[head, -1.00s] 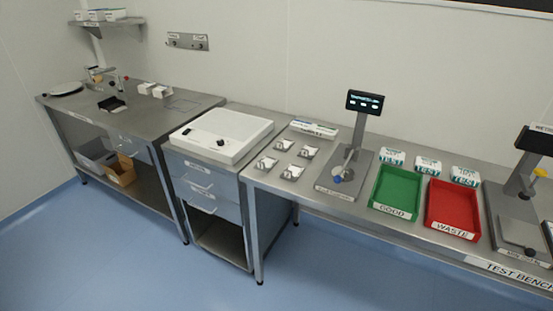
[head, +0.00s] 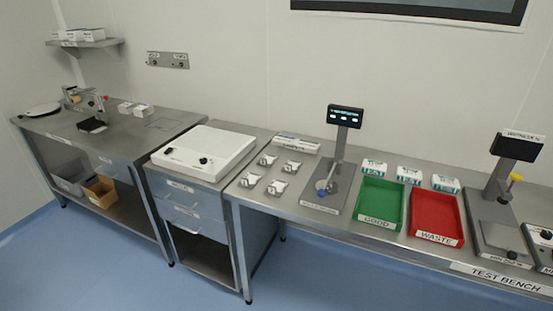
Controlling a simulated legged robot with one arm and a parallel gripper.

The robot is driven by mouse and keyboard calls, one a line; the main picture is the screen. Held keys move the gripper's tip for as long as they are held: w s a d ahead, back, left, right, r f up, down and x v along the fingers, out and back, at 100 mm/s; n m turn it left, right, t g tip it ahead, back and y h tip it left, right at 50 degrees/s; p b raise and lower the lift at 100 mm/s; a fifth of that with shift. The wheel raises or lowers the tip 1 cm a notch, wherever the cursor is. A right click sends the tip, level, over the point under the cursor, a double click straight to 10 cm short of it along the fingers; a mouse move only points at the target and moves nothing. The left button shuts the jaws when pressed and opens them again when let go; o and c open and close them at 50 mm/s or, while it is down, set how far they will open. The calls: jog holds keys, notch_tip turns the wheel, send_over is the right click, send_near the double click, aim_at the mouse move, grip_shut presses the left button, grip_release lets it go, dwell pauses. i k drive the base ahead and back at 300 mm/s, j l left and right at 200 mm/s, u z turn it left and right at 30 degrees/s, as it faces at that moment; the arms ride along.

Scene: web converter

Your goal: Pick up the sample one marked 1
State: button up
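Several small white samples stand on the steel bench in two rows, left of the thickness-type tester. The back pair is a left sample (head: 267,160) and a right sample (head: 291,167). The front pair is a left sample (head: 250,180) and a right sample (head: 277,187). Each has a small dark mark, too small to read, so I cannot tell which is marked 1. A white labelled strip (head: 297,145) lies behind them. My gripper and arm are not in the head view.
A tester with a display (head: 345,116) stands right of the samples. Beyond it are a green GOOD tray (head: 380,222), a red WASTE tray (head: 436,238) and a second tester (head: 500,215). A white machine (head: 204,150) sits left on drawers. Blue floor (head: 120,255) in front is clear.

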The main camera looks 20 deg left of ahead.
aim_at(250, 177)
jog(key=u, duration=1.3)
